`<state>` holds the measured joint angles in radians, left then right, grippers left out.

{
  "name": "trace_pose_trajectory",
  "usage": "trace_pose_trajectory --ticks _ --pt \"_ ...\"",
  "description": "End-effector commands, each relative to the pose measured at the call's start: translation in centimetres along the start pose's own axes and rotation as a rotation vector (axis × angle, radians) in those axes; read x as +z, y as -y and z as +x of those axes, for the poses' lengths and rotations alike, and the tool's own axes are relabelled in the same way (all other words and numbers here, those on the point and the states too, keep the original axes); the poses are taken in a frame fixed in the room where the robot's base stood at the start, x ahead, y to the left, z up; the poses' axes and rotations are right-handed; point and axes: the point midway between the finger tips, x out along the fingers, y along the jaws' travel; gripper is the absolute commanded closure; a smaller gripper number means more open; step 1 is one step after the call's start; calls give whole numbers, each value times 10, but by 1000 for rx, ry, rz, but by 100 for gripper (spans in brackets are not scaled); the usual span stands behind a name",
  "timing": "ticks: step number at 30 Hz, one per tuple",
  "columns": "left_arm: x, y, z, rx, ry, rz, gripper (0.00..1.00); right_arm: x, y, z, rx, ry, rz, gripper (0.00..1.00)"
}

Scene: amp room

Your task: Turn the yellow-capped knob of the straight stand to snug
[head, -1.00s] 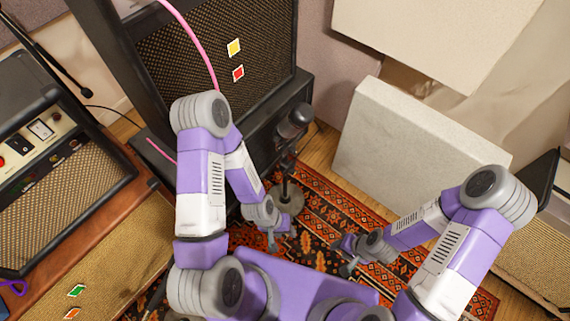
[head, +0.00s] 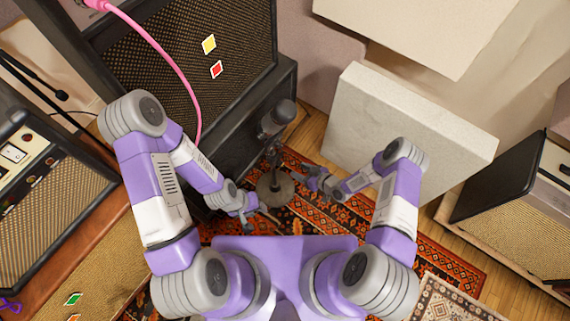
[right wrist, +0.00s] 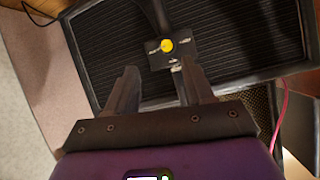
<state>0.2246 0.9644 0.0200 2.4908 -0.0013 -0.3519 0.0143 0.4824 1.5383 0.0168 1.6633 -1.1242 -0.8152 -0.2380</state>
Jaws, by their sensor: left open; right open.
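The straight stand rises from a round grey base (head: 275,187) on the rug and bears a dark microphone (head: 277,118). Its yellow-capped knob (right wrist: 167,45) shows in the right wrist view, on a dark plate with small white markings. The markings are too small to read. In the head view I cannot make out the knob. My right gripper (right wrist: 158,76) is open and empty, its fingertips short of the knob and apart from it. It also shows in the head view (head: 312,178), just right of the stand. My left gripper (head: 254,214) is open, low and left of the base.
A large black amplifier cabinet (head: 185,75) stands behind the stand, with a pink cable (head: 165,55) across it. A pale panel (head: 400,125) leans at the right. More amplifiers stand at the far left (head: 50,200) and right (head: 510,180). Patterned rug (head: 420,245) lies open at right.

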Motion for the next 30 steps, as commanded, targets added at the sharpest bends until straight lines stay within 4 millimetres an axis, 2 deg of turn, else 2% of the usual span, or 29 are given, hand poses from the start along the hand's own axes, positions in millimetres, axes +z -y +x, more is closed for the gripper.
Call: trace_pose_trajectory --ticks 3,8,21,30 --pt "0 -1 -4 0 0 0 57 4 2 7 -35 -76 -112 48" --pt "0 -1 -2 0 0 0 57 5 5 14 -60 -117 -176 48" --pt "-1 7 18 0 0 -1 57 -1 9 76 -60 -118 -179 48" --pt "-1 8 20 0 0 0 57 -3 10 85 -59 -116 -178 48"
